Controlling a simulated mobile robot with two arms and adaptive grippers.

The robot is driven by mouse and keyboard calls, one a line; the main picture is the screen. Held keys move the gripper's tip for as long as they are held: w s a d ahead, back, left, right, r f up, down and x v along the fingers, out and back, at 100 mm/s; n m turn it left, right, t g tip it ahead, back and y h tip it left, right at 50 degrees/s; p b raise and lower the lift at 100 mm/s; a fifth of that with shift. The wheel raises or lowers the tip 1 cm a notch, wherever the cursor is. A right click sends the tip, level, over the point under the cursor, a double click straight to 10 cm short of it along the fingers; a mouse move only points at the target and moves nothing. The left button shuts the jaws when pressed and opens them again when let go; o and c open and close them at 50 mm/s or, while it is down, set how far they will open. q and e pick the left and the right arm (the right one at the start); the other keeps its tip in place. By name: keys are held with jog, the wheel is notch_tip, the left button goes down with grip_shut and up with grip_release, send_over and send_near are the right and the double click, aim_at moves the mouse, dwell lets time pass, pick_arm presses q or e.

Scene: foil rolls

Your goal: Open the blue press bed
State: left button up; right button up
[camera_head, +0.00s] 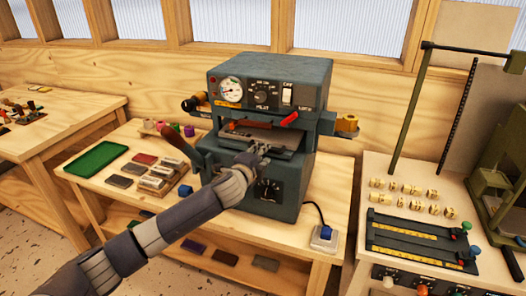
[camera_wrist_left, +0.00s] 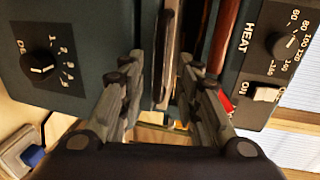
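The blue-grey press (camera_head: 270,80) stands on the wooden bench, with a gauge, dial and switch on its upper front. Its press bed (camera_head: 235,146) is a flat plate in the opening between the upper and lower housings. My left gripper (camera_head: 258,152) is at the front of this opening and hides part of the bed. In the left wrist view, the gripper (camera_wrist_left: 160,65) has its fingers apart, with a pale bed edge (camera_wrist_left: 166,40) seen between them. Contact with the bed cannot be told. My right gripper is not in view.
A green tray (camera_head: 97,158) and several small blocks lie left.

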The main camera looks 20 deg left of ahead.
pick_arm(q)
jog(key=shift+x, duration=1.1)
jog(key=shift+s, duration=0.1)
grip_shut()
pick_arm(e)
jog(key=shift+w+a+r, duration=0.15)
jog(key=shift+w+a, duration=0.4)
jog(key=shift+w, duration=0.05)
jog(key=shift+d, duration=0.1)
